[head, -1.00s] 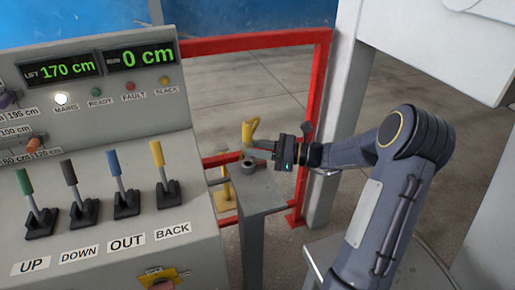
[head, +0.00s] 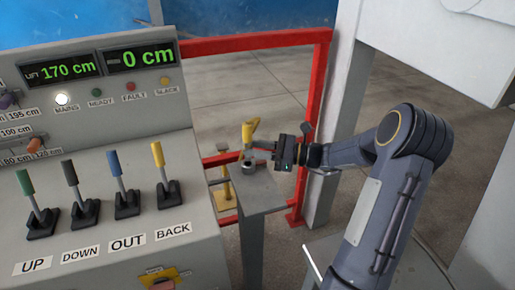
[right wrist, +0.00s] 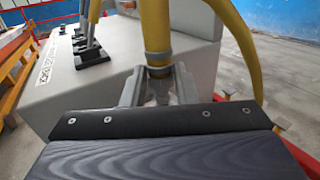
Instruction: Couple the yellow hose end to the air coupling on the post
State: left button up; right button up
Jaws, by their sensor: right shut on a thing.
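The yellow hose end (head: 249,130) stands roughly upright just above the grey post (head: 262,192). My right gripper (head: 258,146) is shut on it from the right. In the right wrist view the yellow hose (right wrist: 156,25) rises from a grey collar (right wrist: 158,58), with my right gripper's fingers (right wrist: 158,90) on either side below it. The air coupling (head: 247,164) shows as a small dark round part on the post's top, right under the hose end. I cannot tell whether the two touch. My left gripper is not in view.
A grey control console (head: 95,232) with several coloured levers stands close left of the post. A red rail frame (head: 318,110) stands behind and right of it. The hose curves away at the right of the wrist view (right wrist: 241,45). Floor beyond is clear.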

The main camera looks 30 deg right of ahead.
aim_at(251, 159)
dwell(0.4)
jog(key=shift+f+b, duration=1.25)
jog(key=shift+f, duration=0.9)
jog(key=o, duration=1.1)
jog(key=v, duration=0.8)
jog(key=shift+w+r+b, duration=0.1)
jog(key=shift+b, duration=0.25)
